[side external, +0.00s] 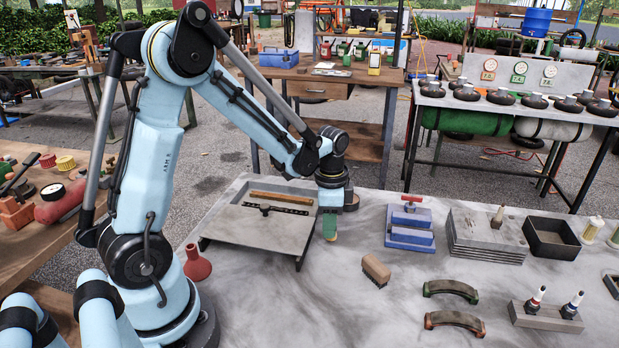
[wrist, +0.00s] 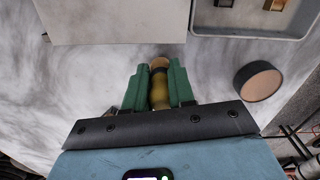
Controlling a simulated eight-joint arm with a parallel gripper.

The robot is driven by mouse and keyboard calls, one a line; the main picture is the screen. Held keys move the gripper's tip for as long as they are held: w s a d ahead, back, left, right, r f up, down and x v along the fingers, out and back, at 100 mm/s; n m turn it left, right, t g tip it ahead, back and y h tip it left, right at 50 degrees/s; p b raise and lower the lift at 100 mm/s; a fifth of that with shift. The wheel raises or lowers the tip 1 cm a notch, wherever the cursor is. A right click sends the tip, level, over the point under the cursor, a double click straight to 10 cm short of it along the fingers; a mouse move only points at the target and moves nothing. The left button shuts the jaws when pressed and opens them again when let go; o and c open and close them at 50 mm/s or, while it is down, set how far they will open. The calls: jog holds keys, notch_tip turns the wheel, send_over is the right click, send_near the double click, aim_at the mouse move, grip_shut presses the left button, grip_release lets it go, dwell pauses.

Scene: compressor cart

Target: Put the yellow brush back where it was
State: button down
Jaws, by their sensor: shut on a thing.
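My gripper (side external: 330,228) points down over the grey table, just right of the tilted tray in the side view. In the wrist view its green fingers (wrist: 160,90) are closed around a yellow, rounded piece (wrist: 159,94) with a tan end, which looks like the yellow brush. Most of it is hidden between the fingers, and I cannot tell whether it touches the table. A grey block (side external: 545,316) at the front right carries two upright pieces, one red-tipped (side external: 537,297) and one blue-tipped (side external: 574,303).
A shallow grey tray (side external: 240,232) lies left of my gripper. A dark round piece (wrist: 258,80) stands close by. A brown block brush (side external: 375,270), two curved handles (side external: 452,290), (side external: 455,322), a blue stand (side external: 410,230) and a black open box (side external: 551,238) lie to the right.

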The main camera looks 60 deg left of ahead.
jog(key=shift+f, duration=0.15)
jog(key=c, duration=1)
grip_release()
jog(key=shift+o, duration=0.2)
notch_tip(320, 180, up, 12)
jog(key=shift+r, duration=0.15)
jog(key=shift+s+d+r, duration=0.15)
jog(key=shift+s+d, duration=0.05)
jog(key=s+d+n+t, duration=0.6)
jog(key=s+d+t, duration=0.1)
jog(key=shift+d+n, duration=0.35)
jog(key=shift+n, duration=0.05)
